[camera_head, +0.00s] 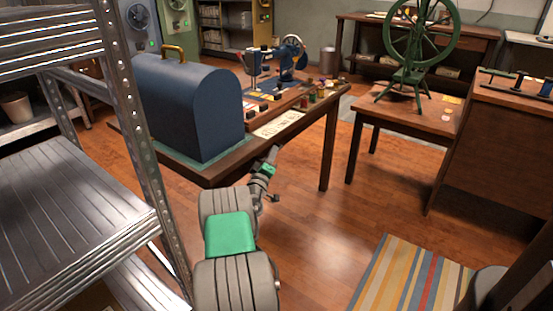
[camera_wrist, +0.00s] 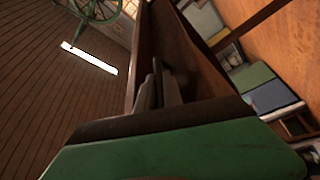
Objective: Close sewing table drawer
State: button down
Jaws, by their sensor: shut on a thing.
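The sewing table (camera_head: 325,125) is dark wood and stands in the middle of the head view, with a sewing machine (camera_head: 291,52) on top. My gripper (camera_head: 272,156) is low at the near edge of this table, below its top. In the wrist view my gripper's dark fingers (camera_wrist: 160,88) are close together against brown wood, which seems to be the sewing table drawer (camera_wrist: 190,60). The exact grip is dark and hard to see.
A blue domed case (camera_head: 190,105) sits on the table's left end. A metal shelf (camera_head: 70,185) stands close on the left. A spinning wheel (camera_head: 420,35) stands on a smaller table (camera_head: 385,120) at right. The wooden floor in front is clear up to a striped rug (camera_head: 410,275).

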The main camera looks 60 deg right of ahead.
jog(key=c, duration=1.8)
grip_release()
jog(key=shift+w, duration=0.3)
jog(key=shift+o, duration=0.2)
jog(key=v, duration=0.7)
jog(key=shift+a+p, duration=0.35)
jog(key=shift+a, duration=0.05)
jog(key=shift+s+f, duration=0.15)
